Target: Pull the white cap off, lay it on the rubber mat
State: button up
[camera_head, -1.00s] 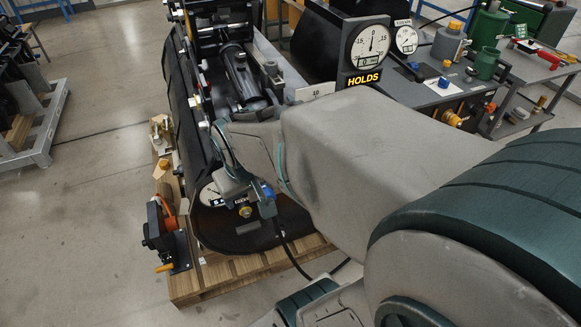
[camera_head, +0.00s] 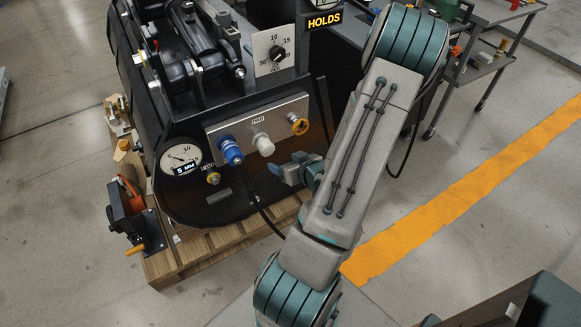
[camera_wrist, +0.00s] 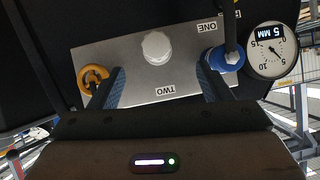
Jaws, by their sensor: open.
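The white cap (camera_head: 263,144) sits on the grey metal panel of the machine, between a blue coupler (camera_head: 231,150) and a yellow ring (camera_head: 298,124). In the wrist view the cap (camera_wrist: 157,46) is centred beyond the fingertips, clear of both. My gripper (camera_head: 288,167) is to the right of and slightly below the cap in the head view. In the wrist view my gripper (camera_wrist: 162,82) is open and empty, its blue fingers spread wide over the panel's lower part. I cannot make out the rubber mat for certain in either view.
A black hose (camera_head: 266,218) hangs below the panel. A round gauge (camera_head: 181,157) is left of the blue coupler. A wooden pallet (camera_head: 205,254) lies under the machine. An orange-handled device (camera_head: 133,215) stands at its left. Open floor with a yellow stripe (camera_head: 470,190) lies right.

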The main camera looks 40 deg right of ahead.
aim_at(269, 150)
jog(key=shift+m+t+h, duration=0.3)
jog(key=shift+m+t, duration=0.2)
jog(key=shift+t, duration=0.3)
jog(key=b+x, duration=0.1)
jog(key=x, duration=0.3)
jog(key=b+x, duration=0.1)
jog(key=x, duration=0.3)
jog(key=b+x, duration=0.1)
jog(key=x, duration=0.4)
jog(key=shift+s+d+f, duration=0.1)
jog(key=shift+d+f, duration=0.15)
jog(key=shift+f, duration=0.05)
jog(key=c, duration=1.2)
jog(key=shift+o, duration=0.2)
jog(key=shift+s+a, duration=0.2)
jog(key=shift+s, duration=0.85)
jog(key=shift+s+a, duration=0.25)
jog(key=shift+s, duration=0.8)
jog(key=shift+s+a+b, duration=0.25)
jog(key=shift+s, duration=0.7)
jog(key=shift+s+a+b, duration=0.2)
jog(key=shift+s+a, duration=0.05)
jog(key=shift+s, duration=0.75)
